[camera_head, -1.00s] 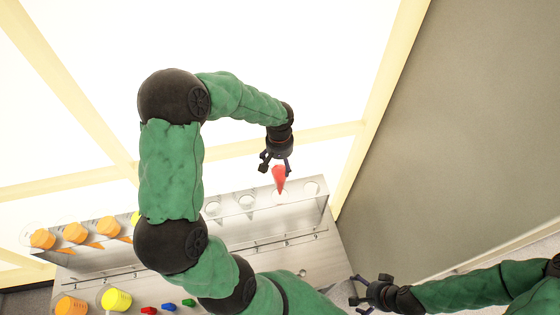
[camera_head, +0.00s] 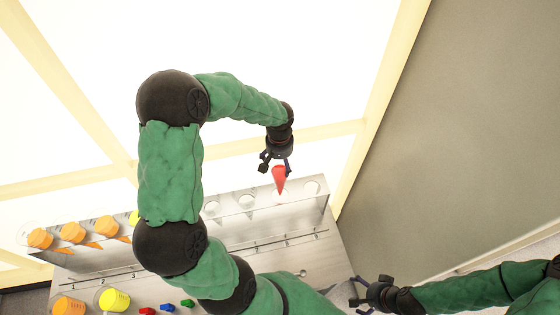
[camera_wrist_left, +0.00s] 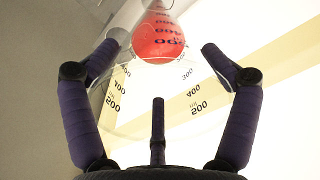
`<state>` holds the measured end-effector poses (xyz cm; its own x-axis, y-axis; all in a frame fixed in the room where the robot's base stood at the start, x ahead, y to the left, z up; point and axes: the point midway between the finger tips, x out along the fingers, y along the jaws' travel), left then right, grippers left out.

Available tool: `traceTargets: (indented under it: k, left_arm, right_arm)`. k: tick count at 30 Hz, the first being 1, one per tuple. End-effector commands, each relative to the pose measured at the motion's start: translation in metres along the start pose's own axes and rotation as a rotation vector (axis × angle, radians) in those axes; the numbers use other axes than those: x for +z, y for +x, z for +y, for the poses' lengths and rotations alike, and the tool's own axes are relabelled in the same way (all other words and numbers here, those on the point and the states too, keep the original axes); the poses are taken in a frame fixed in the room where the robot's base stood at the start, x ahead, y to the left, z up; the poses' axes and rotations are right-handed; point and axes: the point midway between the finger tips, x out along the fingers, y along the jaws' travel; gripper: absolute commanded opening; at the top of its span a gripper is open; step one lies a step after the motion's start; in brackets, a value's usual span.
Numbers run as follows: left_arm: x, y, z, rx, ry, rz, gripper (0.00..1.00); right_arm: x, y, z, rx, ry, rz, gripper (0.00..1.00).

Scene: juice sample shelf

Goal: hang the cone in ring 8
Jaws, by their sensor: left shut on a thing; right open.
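My left gripper (camera_head: 277,161) is shut on a cone (camera_head: 279,179) with red contents. The cone hangs point down over the right part of the shelf's rings. My right gripper (camera_head: 367,294) is open and empty at lower right.
The metal shelf (camera_head: 262,226) holds several orange cones (camera_head: 73,232) and a yellow one (camera_head: 134,218) at its left. My left arm hides the shelf's middle.

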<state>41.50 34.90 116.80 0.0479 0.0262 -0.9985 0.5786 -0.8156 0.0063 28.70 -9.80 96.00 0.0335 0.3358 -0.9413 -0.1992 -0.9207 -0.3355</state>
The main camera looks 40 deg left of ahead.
Motion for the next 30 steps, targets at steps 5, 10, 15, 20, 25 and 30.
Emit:
traceTargets:
  k: [5,10,15,20,25,30]
  left_arm:
    - [0.0,0.004,0.0,0.0,0.0,0.002,0.27]
    - [0.0,0.007,0.0,0.0,0.0,0.002,0.27]
    - [0.0,0.01,0.0,0.0,0.0,0.002,0.27]
    - [0.0,0.013,0.0,0.0,0.0,0.002,0.27]
    - [0.0,0.016,0.0,0.0,0.0,0.002,0.27]
    - [0.0,0.019,0.0,0.0,0.0,0.002,0.27]
  right_arm:
    - [0.0,0.004,0.001,0.0,0.0,0.0,1.0]
    - [0.0,0.006,0.002,0.0,0.0,0.0,1.0]
    - [0.0,0.009,0.003,0.0,0.0,0.0,1.0]
    - [0.0,0.011,0.004,0.0,0.0,0.0,1.0]
    - [-0.001,0.014,0.005,0.0,0.0,0.0,1.0]
    - [-0.001,0.017,0.006,0.0,0.0,0.0,1.0]
